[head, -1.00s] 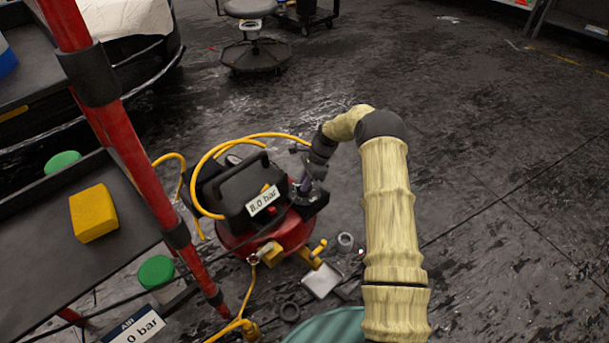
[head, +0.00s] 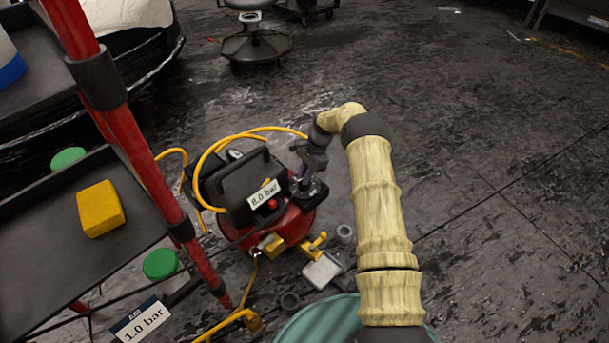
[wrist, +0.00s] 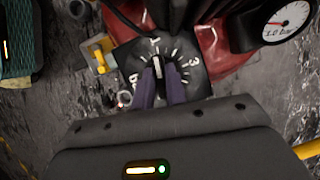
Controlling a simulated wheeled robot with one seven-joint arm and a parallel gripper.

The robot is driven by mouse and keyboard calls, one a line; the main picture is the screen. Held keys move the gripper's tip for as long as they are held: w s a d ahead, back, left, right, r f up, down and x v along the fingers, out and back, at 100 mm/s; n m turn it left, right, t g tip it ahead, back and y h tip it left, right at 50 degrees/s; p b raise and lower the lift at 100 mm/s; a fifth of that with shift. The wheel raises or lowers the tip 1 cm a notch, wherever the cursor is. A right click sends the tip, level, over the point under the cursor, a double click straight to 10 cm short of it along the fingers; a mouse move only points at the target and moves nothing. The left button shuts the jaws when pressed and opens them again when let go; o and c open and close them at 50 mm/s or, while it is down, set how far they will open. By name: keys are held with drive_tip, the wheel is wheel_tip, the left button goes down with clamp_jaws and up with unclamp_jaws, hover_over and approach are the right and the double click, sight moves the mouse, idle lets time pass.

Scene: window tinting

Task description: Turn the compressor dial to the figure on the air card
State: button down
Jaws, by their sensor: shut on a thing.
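The compressor (head: 284,228) is a red tank with a black top and handle, on the floor. Its black dial (wrist: 157,66) shows in the wrist view on a plate with white marks and figures; its pale pointer points roughly up, near the mark "1". My gripper (wrist: 160,85) has its purple fingers shut on the dial, one either side. In the head view my gripper (head: 304,183) reaches down onto the compressor's right side and hides most of the dial. The air card (head: 140,320), at the lower left, reads "1.0 bar".
A white label (head: 264,194) on the compressor ends in ".0 bar"; its first figure is unclear. A round gauge (wrist: 282,22) has a red needle. A yellow hose (head: 200,165) loops around the compressor. A red-posted cart (head: 150,170) stands left; open floor lies right.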

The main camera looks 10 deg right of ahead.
drive_tip(key=c, duration=1.4)
unclamp_jaws()
drive_tip(key=shift+c, duration=0.2)
drive_tip(key=p+v, duration=0.5)
drive_tip(key=v, duration=1.2)
drive_tip(key=shift+r, duration=0.2)
drive_tip(key=shift+w, duration=0.1)
